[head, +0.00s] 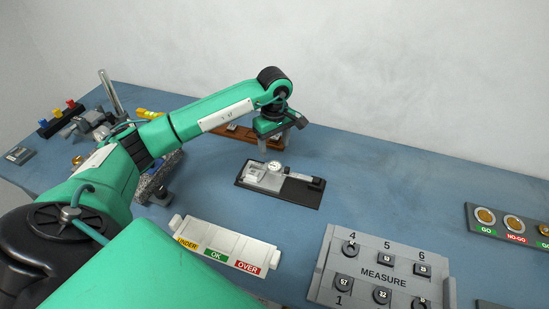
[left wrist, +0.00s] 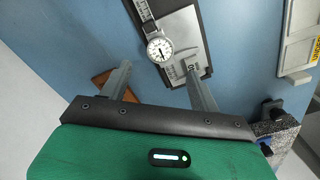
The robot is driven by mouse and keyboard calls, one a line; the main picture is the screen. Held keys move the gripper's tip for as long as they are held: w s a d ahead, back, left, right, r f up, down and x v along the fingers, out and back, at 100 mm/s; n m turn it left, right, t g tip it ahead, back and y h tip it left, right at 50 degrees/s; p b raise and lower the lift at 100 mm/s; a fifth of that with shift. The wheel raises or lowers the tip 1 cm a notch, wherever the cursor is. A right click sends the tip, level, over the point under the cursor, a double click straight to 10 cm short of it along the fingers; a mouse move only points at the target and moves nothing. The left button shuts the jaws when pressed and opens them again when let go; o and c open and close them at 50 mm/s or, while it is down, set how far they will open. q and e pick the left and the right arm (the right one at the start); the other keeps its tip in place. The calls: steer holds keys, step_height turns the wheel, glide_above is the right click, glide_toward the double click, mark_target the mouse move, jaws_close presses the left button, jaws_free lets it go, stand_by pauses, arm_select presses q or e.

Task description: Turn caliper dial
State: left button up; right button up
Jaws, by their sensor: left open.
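The caliper (head: 292,184) lies on a black base plate (head: 307,200) in the middle of the table. My left gripper (head: 274,146) is open and empty, pointing down behind the dial in the head view. In the left wrist view its fingers (left wrist: 158,68) stand apart, with the dial showing beyond and between them. I see no contact with the dial. My right gripper is not in view.
A white tray labelled UNDER, OK, OVER (head: 225,240) lies in front of the caliper. A grey MEASURE board (head: 345,280) with numbered dark pieces stands front right. A GO/NO-GO board (head: 477,231) is at the far right. The table right of the caliper is clear.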

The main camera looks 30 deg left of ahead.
mark_target(274, 165)
arm_select(q)
step_height(274, 165, down, 7)
steer(key=shift+p, duration=0.55)
steer(key=c, duration=1)
